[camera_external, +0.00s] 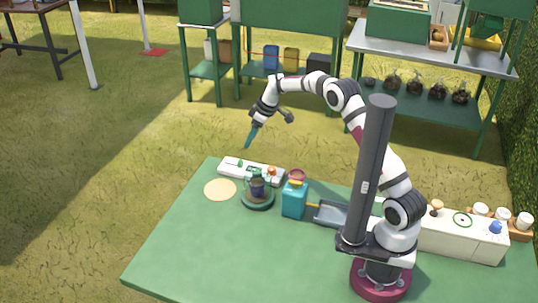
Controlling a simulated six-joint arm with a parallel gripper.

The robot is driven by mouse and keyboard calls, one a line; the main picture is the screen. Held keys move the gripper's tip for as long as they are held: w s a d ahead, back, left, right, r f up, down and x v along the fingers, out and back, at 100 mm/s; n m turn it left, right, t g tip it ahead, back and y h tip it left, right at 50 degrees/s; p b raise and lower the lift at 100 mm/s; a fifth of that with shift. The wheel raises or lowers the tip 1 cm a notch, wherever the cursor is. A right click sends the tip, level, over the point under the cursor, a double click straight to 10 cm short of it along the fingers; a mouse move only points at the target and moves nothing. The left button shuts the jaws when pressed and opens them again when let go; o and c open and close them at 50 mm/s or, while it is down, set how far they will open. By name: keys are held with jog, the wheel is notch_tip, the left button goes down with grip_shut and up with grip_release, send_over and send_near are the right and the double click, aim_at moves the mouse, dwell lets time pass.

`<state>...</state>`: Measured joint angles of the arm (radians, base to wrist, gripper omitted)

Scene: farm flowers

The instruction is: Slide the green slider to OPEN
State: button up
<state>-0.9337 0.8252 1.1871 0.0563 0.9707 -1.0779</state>
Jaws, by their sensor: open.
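A white panel (262,175) lies at the far left edge of the green table, with small fittings on top. A small green part (239,164) on its left half looks like the slider. Any OPEN lettering is too small to read. My gripper (249,140), with blue-teal fingers, hangs above the panel's left half and points down, tilted. It is open, with nothing seen in it and clear of the panel.
A dark green round stand with a jug (257,190), a teal box (294,200) and a grey tray (330,213) stand near the panel. A tan disc (220,189) lies to the left. A white cabinet (460,236) stands at right. The table's left front (200,245) is clear.

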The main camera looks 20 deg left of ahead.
aim_at(240, 161)
jog(key=x, duration=1.1)
jog(key=shift+f, duration=0.45)
grip_shut()
jog(key=shift+a, duration=0.1)
dwell(0.4)
